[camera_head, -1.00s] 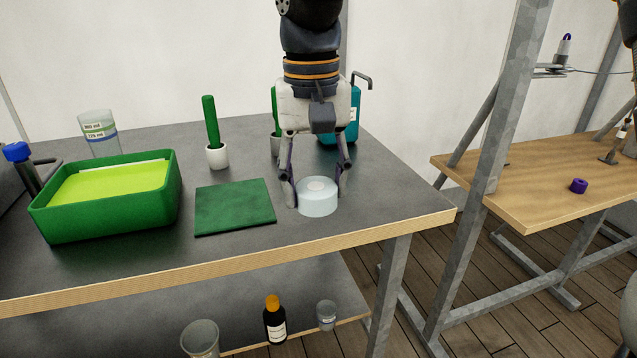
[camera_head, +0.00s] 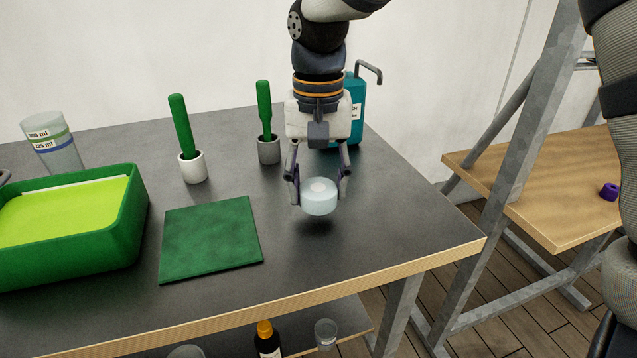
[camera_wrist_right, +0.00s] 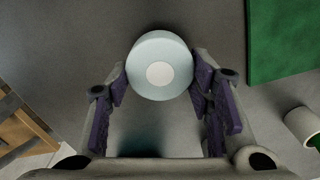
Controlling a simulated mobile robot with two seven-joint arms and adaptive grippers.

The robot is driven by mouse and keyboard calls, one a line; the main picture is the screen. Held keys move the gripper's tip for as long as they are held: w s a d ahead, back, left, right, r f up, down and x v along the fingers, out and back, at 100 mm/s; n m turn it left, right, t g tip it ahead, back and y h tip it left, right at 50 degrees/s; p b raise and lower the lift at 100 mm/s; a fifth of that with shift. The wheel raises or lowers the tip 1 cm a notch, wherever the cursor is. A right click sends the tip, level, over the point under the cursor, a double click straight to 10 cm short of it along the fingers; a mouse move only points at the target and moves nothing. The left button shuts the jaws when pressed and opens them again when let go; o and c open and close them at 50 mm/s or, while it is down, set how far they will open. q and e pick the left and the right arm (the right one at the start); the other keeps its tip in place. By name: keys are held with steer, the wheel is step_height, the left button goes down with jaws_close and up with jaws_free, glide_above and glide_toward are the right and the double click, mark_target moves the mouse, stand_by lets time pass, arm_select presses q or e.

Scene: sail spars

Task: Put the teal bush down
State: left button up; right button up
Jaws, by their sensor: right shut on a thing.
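The teal bush (camera_head: 320,197) is a pale blue-teal, short round piece with a whiter disc in its middle. My right gripper (camera_head: 319,195) points down and is shut on it, with a finger on either side. A shadow on the dark bench top (camera_head: 390,225) below shows that it hangs a little above the surface. In the right wrist view, the teal bush (camera_wrist_right: 160,66) sits between the fingertips (camera_wrist_right: 160,82). My left gripper is not in view.
A green mat (camera_head: 210,240) lies left of the gripper, near a green tray (camera_head: 125,235). Two green-handled tools stand in a white cup (camera_head: 194,168) and a grey cup (camera_head: 269,151). A teal bottle (camera_head: 356,105) is behind the gripper. Bench space right of the bush is clear.

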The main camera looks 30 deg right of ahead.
mark_target(319, 186)
step_height(319, 186, down, 2)
steer(key=shift+w+f, duration=0.1)
steer(key=shift+f, duration=0.15)
steer(key=shift+s, duration=0.25)
steer(key=o, duration=1.2)
steer(key=shift+w+f, duration=0.1)
step_height(319, 186, up, 12)
steer(key=shift+r, duration=0.2)
